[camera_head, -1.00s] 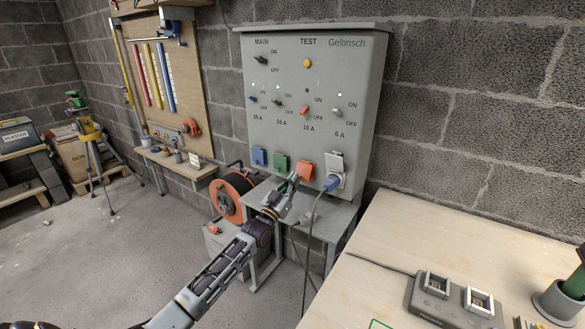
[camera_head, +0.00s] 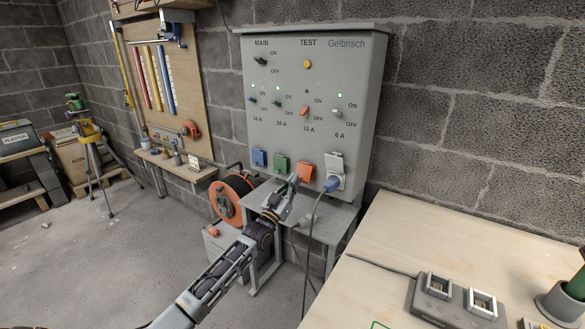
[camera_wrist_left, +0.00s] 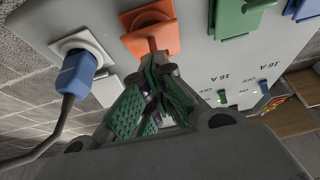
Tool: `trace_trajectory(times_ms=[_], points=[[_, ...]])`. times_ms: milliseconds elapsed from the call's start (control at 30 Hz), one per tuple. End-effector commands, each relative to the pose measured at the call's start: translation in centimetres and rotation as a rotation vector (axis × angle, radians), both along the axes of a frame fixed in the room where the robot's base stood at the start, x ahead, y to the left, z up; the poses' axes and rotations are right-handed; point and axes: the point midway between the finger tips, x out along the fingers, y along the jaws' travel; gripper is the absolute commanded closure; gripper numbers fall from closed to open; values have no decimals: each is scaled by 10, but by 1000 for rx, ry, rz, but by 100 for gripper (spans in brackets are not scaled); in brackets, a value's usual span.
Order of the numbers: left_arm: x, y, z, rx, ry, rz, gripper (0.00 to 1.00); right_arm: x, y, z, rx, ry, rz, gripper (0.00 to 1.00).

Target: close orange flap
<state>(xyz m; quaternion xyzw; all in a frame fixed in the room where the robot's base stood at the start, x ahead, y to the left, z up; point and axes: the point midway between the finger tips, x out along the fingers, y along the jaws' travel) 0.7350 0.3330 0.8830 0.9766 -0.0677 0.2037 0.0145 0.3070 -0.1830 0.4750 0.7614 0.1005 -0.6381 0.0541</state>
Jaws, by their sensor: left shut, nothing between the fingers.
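The orange flap (camera_head: 306,173) is on the orange socket low on the grey panel, between the green and the white sockets. In the left wrist view the orange flap (camera_wrist_left: 151,40) is just past my fingertips, partly hidden by them. I cannot tell how far it stands open. My left gripper (camera_head: 293,181) is shut and empty, pointing up at the panel. In the wrist view its green-padded fingers (camera_wrist_left: 154,72) meet close to the orange edge; whether they touch it is unclear. My right gripper is out of view.
A blue plug (camera_head: 332,183) with a hanging cable sits in the white socket, right of the orange one. The green (camera_head: 281,163) and blue (camera_head: 259,157) sockets lie to the left. A grey table (camera_head: 325,222) is below; a wooden workbench (camera_head: 420,235) is at right.

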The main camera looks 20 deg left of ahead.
Motion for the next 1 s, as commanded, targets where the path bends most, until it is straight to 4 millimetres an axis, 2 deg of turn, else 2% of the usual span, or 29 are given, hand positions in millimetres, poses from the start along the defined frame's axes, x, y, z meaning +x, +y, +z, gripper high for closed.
trace_trajectory(times_ms=[33, 1000], points=[[1, 1, 11, -1, -20, 2, 100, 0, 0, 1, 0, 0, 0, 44], [3, 0, 5, -3, -20, 0, 100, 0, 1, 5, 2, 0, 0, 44]])
